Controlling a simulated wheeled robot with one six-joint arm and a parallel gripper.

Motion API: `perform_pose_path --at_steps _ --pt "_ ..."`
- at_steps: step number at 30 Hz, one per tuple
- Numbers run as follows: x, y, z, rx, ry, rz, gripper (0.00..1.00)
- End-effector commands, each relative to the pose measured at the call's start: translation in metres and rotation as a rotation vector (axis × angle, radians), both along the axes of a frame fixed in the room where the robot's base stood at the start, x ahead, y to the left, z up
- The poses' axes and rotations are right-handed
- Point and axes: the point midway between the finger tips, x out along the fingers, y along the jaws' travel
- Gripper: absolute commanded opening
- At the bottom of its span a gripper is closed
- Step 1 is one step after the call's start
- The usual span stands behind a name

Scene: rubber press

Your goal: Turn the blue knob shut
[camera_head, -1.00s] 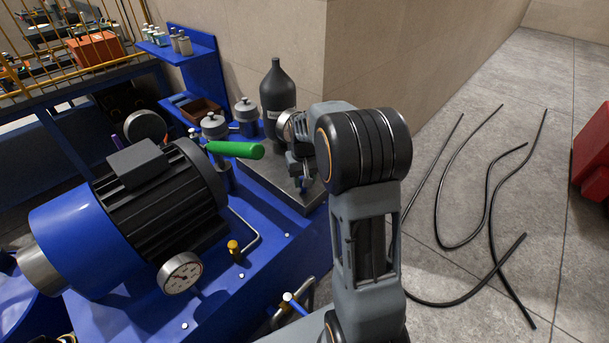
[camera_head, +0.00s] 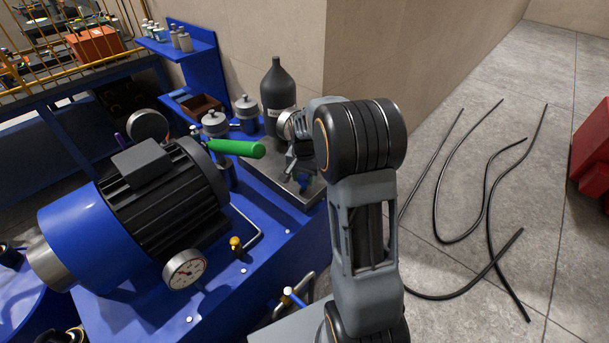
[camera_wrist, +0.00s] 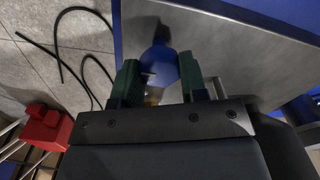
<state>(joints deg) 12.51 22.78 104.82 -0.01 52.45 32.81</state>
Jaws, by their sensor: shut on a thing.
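The blue knob (camera_wrist: 158,68) is a round, faceted piece between the two dark green fingers of my gripper (camera_wrist: 161,76) in the wrist view. The gripper is shut on it, one finger on each side. A bit of brass shows just below the knob, and a grey metal plate lies behind it. In the head view my gripper (camera_head: 303,172) points down over the grey plate, right of the green handle. The knob is mostly hidden there by the gripper, with only a small bluish patch showing.
A green lever handle (camera_head: 236,147) sticks out left of my gripper. A dark bottle (camera_head: 278,92) stands behind it, near the wall corner. A blue motor (camera_head: 95,237) and a pressure gauge (camera_head: 184,269) are at left. Black hoses (camera_head: 488,190) lie on the floor at right.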

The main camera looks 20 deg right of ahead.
Motion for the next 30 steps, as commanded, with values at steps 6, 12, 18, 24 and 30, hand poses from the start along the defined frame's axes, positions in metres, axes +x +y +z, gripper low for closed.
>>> perform_pose_path --at_steps 6,12,18,24,30 --pt "0.0010 -0.0001 0.0009 -0.001 -0.005 -0.015 0.16" --pt "0.0010 -0.0001 0.0010 0.000 -0.004 -0.016 0.16" --pt "0.0010 -0.0001 0.0009 0.000 -0.004 -0.015 0.49" --pt "0.0005 -0.0001 0.0004 -0.001 -0.002 -0.014 0.65" --pt "0.0003 0.0000 0.0008 0.000 -0.001 -0.013 0.65"
